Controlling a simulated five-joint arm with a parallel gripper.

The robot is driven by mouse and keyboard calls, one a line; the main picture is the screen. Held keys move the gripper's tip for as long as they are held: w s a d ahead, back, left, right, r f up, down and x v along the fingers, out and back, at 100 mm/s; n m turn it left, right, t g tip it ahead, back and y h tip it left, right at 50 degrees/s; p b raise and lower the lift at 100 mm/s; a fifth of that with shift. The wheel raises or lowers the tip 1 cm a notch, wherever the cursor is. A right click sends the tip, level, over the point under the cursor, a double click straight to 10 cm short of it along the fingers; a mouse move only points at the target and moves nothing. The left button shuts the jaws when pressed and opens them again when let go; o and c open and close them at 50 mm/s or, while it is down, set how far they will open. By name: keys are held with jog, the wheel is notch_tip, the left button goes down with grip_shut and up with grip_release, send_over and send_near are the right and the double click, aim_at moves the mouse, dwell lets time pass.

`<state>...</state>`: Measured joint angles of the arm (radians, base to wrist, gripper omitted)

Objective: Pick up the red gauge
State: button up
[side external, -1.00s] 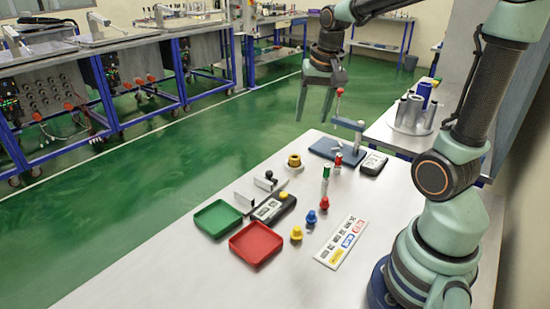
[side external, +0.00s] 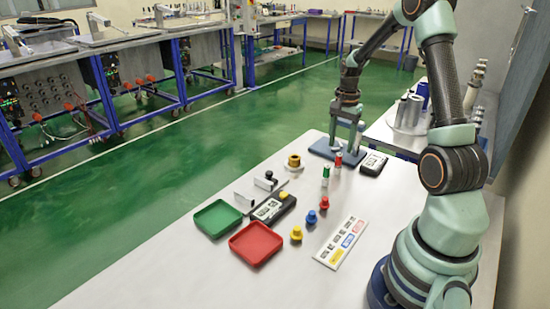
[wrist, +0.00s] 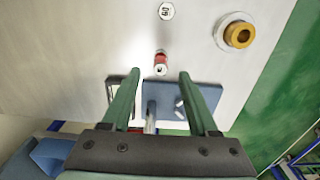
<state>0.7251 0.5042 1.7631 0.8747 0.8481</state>
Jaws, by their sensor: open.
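The red gauge (side external: 338,160) is a small upright cylinder with a red band and pale end, standing on the white table in front of the blue stand. In the wrist view the red gauge (wrist: 161,60) shows just beyond the fingertips, centred between them. My gripper (side external: 346,140) is open and empty, pointing down over the blue stand, behind the gauge. In the wrist view both green fingers of my gripper (wrist: 160,76) are spread apart with nothing held.
The blue stand (side external: 322,150) lies under my gripper, its post partly hidden. A dark meter (side external: 372,164) is right of the gauge. A green gauge (side external: 326,176) stands in front, and a gold ring piece (side external: 294,161) is left. Red (side external: 256,244) and green (side external: 216,219) trays lie nearer.

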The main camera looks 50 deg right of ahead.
aim_at(339, 154)
jog(key=shift+d+f, duration=0.15)
jog(key=shift+f, duration=3)
grip_shut()
